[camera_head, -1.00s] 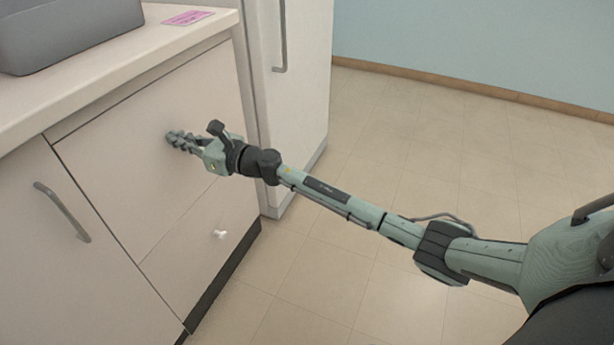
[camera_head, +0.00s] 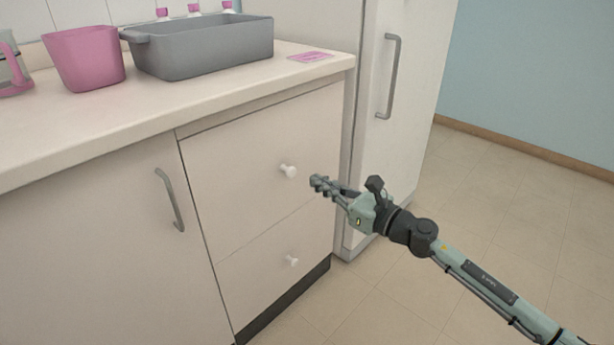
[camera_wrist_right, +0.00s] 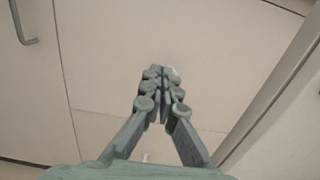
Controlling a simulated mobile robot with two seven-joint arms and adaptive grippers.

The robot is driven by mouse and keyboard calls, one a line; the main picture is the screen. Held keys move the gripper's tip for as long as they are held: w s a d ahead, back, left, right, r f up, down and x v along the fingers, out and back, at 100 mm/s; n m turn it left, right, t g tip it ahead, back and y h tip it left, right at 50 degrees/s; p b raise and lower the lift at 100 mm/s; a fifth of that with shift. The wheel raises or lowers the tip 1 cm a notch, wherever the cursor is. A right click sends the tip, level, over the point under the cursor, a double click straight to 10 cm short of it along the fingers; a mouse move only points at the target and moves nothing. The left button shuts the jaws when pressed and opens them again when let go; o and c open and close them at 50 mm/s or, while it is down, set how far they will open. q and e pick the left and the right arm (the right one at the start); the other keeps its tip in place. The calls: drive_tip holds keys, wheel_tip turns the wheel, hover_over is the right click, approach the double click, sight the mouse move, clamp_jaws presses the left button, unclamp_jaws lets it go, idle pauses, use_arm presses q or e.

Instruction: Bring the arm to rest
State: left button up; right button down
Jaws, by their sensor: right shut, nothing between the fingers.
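My right gripper (camera_head: 318,186) is in front of the closed drawers, just right of the upper drawer's white knob (camera_head: 288,171) in the head view. Its fingers are shut with nothing between them. In the right wrist view the fingertips (camera_wrist_right: 160,85) meet in front of the pale drawer front, and a bit of a white knob shows behind them. I cannot tell from these views how far the fingers are from the drawer. My right arm reaches in from the lower right. My left gripper is not in view.
A counter (camera_head: 150,110) above the drawers holds a grey basin (camera_head: 205,50), a pink container (camera_head: 85,58) and a pink card (camera_head: 311,57). A lower knob (camera_head: 292,261), a cabinet handle (camera_head: 170,198) and a tall white unit's handle (camera_head: 389,76) stick out. The floor on the right (camera_head: 510,210) is clear.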

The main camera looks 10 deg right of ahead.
drive_tip(key=s+d+f+m+g+h+p, duration=0.15)
drive_tip(key=s+d+f+m+h, duration=0.45)
drive_tip(key=m, duration=0.9)
drive_tip(key=s+d+f+m+h+p, duration=0.2)
drive_tip(key=s+d+f+m+h, duration=0.45)
drive_tip(key=m, duration=0.85)
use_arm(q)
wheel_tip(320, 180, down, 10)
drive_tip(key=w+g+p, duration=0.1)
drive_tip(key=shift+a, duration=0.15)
use_arm(e)
drive_tip(key=s+d+f+m+g, duration=0.1)
drive_tip(key=s+f+m+g, duration=0.3)
drive_tip(key=s, duration=0.6)
drive_tip(key=s+d+f+m+g, duration=0.1)
drive_tip(key=s+f+m+g, duration=0.4)
drive_tip(key=s+f+m, duration=0.3)
drive_tip(key=s+f, duration=0.1)
drive_tip(key=s, duration=0.2)
drive_tip(key=shift+s+f, duration=0.25)
drive_tip(key=shift+f, duration=0.05)
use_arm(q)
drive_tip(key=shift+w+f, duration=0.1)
use_arm(e)
drive_tip(key=shift+d+g, duration=0.1)
drive_tip(key=shift+g, duration=0.15)
